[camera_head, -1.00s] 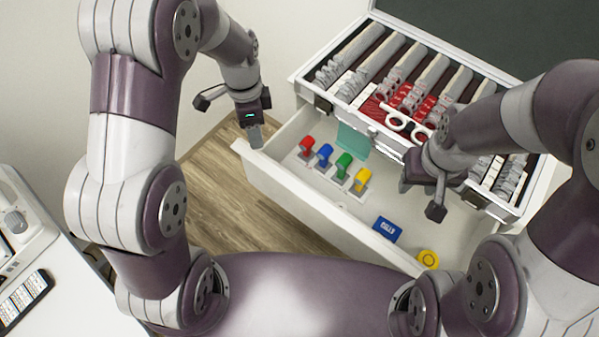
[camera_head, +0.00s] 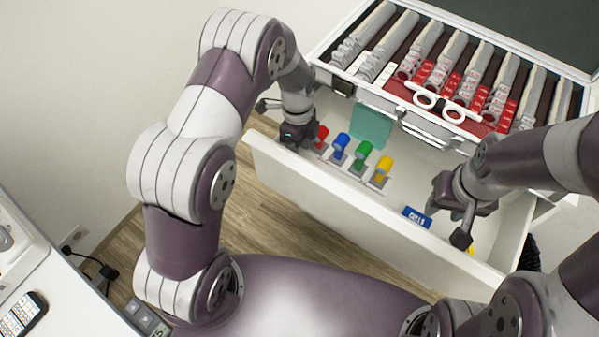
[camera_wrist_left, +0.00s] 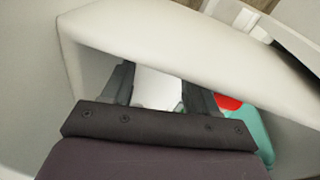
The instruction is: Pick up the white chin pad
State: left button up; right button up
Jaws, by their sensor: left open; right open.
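A flat white piece, which looks like the white chin pad (camera_wrist_left: 157,88), shows between the fingers of my left gripper (camera_wrist_left: 160,90) in the left wrist view. The gripper is open, and I cannot tell whether a finger touches the piece. In the head view my left gripper (camera_head: 299,140) is over the left end of the open drawer (camera_head: 345,195), beside the red item; I cannot make out the pad there. My right gripper (camera_head: 462,203) is open over the drawer's right part, its fingers mostly hidden.
Red (camera_head: 321,136), blue (camera_head: 341,145), green (camera_head: 363,153) and yellow (camera_head: 384,166) handled items stand in the drawer. A teal piece (camera_head: 371,127) and blue box (camera_head: 417,217) are near them. A case of lenses (camera_head: 440,60) with a trial frame (camera_head: 453,113) sits behind.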

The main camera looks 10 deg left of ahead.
pick_arm(q)
jog(key=f, duration=0.4)
jog(key=s+f, duration=0.1)
jog(key=f, duration=0.1)
jog(key=shift+d, duration=0.15)
jog(key=c, duration=0.8)
